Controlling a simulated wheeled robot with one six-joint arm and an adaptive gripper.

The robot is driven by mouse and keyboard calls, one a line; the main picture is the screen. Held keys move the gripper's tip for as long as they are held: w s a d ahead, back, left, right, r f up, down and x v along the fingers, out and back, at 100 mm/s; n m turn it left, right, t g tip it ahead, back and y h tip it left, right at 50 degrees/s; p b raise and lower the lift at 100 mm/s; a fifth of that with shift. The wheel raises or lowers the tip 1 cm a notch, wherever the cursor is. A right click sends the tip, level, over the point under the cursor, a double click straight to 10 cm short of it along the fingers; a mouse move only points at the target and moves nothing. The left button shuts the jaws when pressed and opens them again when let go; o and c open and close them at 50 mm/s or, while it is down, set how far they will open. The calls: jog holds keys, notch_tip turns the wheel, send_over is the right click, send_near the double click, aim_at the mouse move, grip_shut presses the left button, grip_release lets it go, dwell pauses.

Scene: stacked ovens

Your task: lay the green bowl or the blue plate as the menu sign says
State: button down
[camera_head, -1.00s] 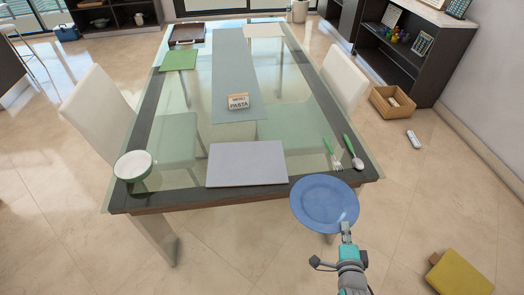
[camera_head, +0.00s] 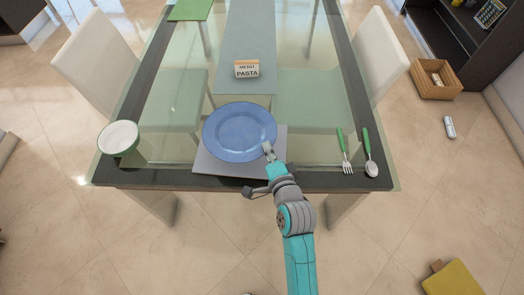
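The menu sign (camera_head: 247,69) stands on the table runner and reads "MENU PASTA". The blue plate (camera_head: 238,131) is over the grey placemat (camera_head: 215,168) at the near edge of the glass table, covering much of it. My gripper (camera_head: 268,151) is at the plate's lower right rim and appears shut on it. The plate looks roughly level; I cannot tell whether it touches the mat. The green bowl (camera_head: 119,137), white inside, stands at the table's near left corner, away from my gripper.
A green-handled fork (camera_head: 344,152) and spoon (camera_head: 369,155) lie right of the mat. The grey runner (camera_head: 251,30) and a green mat (camera_head: 190,9) lie farther back. White chairs (camera_head: 96,58) flank the table. A basket (camera_head: 436,78) and a yellow object (camera_head: 454,279) are on the floor at right.

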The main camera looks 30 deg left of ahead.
jog(key=shift+f, duration=3.55)
jog(key=shift+f, duration=0.1)
jog(key=c, duration=1.6)
grip_release()
jog(key=v, duration=1.2)
jog(key=shift+d, duration=0.2)
